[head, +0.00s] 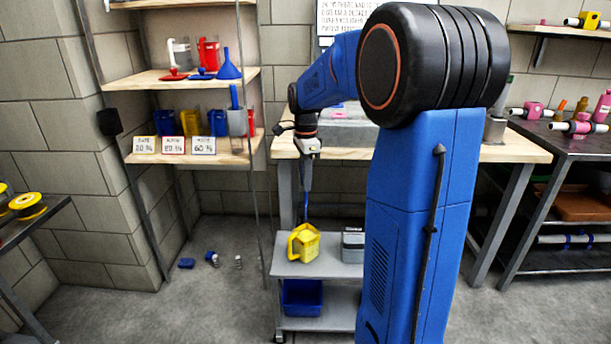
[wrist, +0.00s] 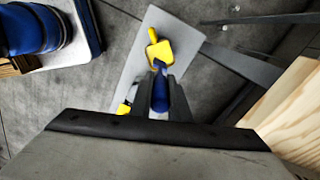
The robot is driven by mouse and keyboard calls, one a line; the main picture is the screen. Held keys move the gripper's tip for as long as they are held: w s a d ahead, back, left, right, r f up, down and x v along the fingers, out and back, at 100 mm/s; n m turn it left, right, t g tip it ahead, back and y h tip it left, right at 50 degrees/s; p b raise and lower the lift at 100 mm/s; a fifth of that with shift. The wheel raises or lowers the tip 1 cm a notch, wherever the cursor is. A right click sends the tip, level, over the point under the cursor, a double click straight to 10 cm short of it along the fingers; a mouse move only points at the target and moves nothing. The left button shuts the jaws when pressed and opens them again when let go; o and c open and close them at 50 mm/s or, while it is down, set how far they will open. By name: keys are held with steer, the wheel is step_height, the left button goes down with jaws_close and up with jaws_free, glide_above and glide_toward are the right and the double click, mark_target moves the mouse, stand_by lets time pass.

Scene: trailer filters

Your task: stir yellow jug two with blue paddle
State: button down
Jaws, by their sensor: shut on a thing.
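My gripper (head: 307,150) is shut on the upper end of the blue paddle (head: 306,178), which hangs straight down in front of the workbench. In the wrist view the paddle (wrist: 160,98) shows between the fingers. A yellow jug (head: 304,246) with its handle to the left stands on the grey cart's top (head: 282,268), below my gripper. The paddle's lower end reaches the jug's top edge and is hidden there; I cannot tell how deep it is inside. Yellow parts also show beyond the fingers in the wrist view (wrist: 160,50). No number is readable on the jug.
A grey box (head: 353,246) stands beside the jug, and a blue bin (head: 302,298) sits on the cart's lower shelf. The workbench (head: 284,148) is close behind my gripper. A wall shelf (head: 190,158) at left holds blue and yellow jugs. Small items lie on the floor.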

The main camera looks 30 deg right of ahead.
mark_target(306, 214)
steer(key=shift+f, duration=6.9)
steer(key=shift+d, duration=0.1)
